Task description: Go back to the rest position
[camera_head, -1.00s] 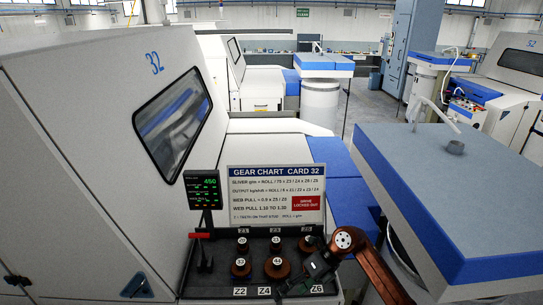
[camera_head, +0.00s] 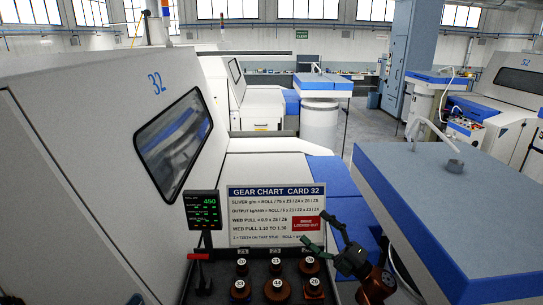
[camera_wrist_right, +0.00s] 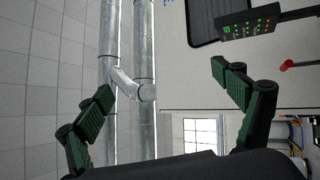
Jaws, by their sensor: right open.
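My right gripper (camera_head: 322,229) is open and empty, raised in front of the lower right part of the gear chart (camera_head: 275,228). Its copper-coloured wrist is at the lower right. In the right wrist view its two green-padded fingers (camera_wrist_right: 163,80) stand wide apart with nothing between them. My left gripper is not in view.
The white machine marked 32 (camera_head: 95,130) fills the left. A small display (camera_head: 203,210) stands left of the chart, above a red handle (camera_head: 200,257). A blue-edged grey table (camera_head: 460,205) stands close at right. The wrist view shows ceiling ducts (camera_wrist_right: 144,40).

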